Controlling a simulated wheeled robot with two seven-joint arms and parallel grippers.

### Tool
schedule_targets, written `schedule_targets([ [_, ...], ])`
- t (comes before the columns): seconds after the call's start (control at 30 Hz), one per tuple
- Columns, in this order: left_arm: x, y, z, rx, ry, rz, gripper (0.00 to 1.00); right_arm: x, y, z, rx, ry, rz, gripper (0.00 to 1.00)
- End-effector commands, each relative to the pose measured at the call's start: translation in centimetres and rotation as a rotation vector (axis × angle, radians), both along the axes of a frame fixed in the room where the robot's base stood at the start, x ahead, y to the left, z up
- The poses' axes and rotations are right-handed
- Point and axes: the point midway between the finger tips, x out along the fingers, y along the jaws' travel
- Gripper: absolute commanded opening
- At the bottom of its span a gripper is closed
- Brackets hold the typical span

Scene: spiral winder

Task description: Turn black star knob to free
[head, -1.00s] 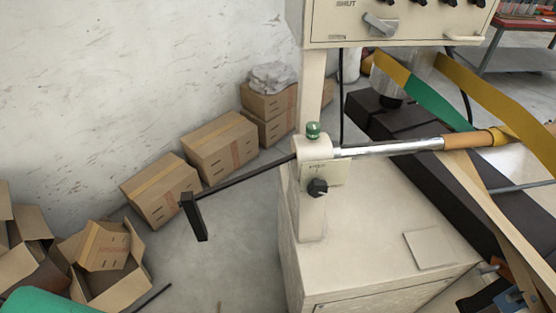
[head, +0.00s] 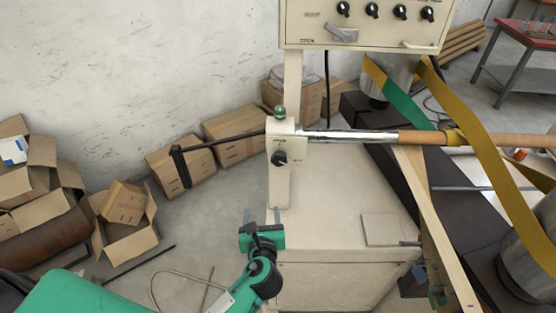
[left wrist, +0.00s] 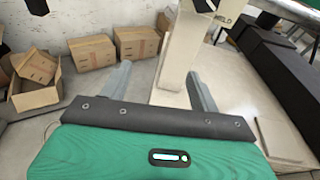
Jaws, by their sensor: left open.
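The black star knob (head: 279,158) sits on the front of the cream bearing post (head: 281,185), under a silver shaft and a green-topped cap. In the left wrist view the knob (left wrist: 205,4) is cut by the top edge, beside a plate whose lettering seems to end in "HELD". My left gripper (head: 262,214) is below the knob in the head view, apart from it and in front of the post's base. Its two fingers (left wrist: 158,78) are spread wide with nothing between them. My right gripper is out of view.
A black crank handle (head: 180,166) on a long rod reaches left from the post. A cream control box (head: 365,22) hangs above. Cardboard boxes (head: 235,136) line the wall. The cream cabinet top (head: 330,215) is mostly clear.

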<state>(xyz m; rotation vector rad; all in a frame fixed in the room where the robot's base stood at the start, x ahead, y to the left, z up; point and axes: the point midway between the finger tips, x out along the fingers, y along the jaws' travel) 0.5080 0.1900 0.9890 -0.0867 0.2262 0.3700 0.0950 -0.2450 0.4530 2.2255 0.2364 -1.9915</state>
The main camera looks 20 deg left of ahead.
Motion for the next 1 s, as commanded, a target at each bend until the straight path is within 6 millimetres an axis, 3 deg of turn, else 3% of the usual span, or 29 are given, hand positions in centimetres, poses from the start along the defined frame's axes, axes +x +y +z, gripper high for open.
schedule_targets([
  [0.1,1.3,-1.6,2.8,0.282,-0.021,-0.084,0.62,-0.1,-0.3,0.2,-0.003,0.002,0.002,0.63],
  [0.3,2.2,-3.3,5.0,0.56,-0.037,-0.143,0.62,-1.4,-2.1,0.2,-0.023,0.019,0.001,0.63],
  [0.57,4.5,-3.0,5.6,0.614,-0.039,-0.15,0.62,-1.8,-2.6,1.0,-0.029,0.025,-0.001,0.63],
  [1.0,13.1,-0.5,5.6,0.609,-0.039,-0.15,0.62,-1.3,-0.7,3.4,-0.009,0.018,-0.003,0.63],
])
